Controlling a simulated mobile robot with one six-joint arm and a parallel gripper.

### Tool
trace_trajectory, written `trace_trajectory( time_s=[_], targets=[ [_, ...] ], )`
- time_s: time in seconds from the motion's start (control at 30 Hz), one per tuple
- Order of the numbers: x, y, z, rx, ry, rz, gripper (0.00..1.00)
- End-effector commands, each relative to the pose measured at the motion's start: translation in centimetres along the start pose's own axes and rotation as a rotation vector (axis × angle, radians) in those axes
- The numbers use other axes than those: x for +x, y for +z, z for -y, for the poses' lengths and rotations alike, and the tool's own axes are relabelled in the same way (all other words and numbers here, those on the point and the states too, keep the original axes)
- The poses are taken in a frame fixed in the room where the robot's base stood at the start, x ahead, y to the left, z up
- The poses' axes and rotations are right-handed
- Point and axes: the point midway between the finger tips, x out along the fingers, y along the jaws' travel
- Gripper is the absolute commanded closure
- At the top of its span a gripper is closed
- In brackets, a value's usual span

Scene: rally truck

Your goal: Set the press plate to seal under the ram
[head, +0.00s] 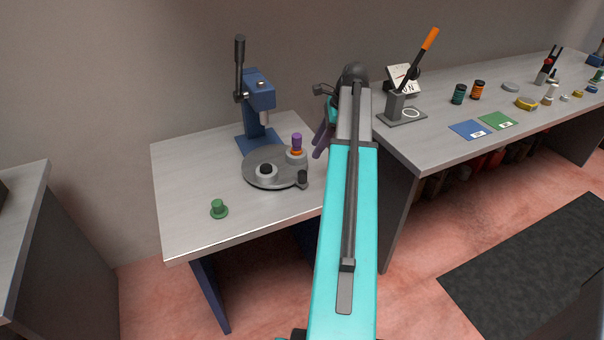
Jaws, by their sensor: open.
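The blue bench press (256,112) stands at the back of the small table, its dark lever upright. Its ram (263,115) points down above the back edge of the round grey press plate (279,181). No seal label is readable. My gripper (321,138) is open, right of the plate and apart from it, partly hidden by my arm.
A green flanged part (219,209) stands at the table's front left. The long bench (440,145) at right holds an orange-handled lever device (405,105), blue and green cards and several small parts. The small table's left side is clear.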

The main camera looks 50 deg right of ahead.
Motion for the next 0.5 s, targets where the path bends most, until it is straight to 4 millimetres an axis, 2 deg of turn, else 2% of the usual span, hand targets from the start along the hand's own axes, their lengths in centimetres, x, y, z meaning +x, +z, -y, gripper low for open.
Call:
trace_trajectory(
  time_s=[0.17, 0.5],
  targets=[
    [1.2, 0.1, -0.1, -0.001, 0.002, 0.000, 0.56],
    [4.9, 0.1, -0.1, 0.000, 0.003, 0.000, 0.56]
  ],
)
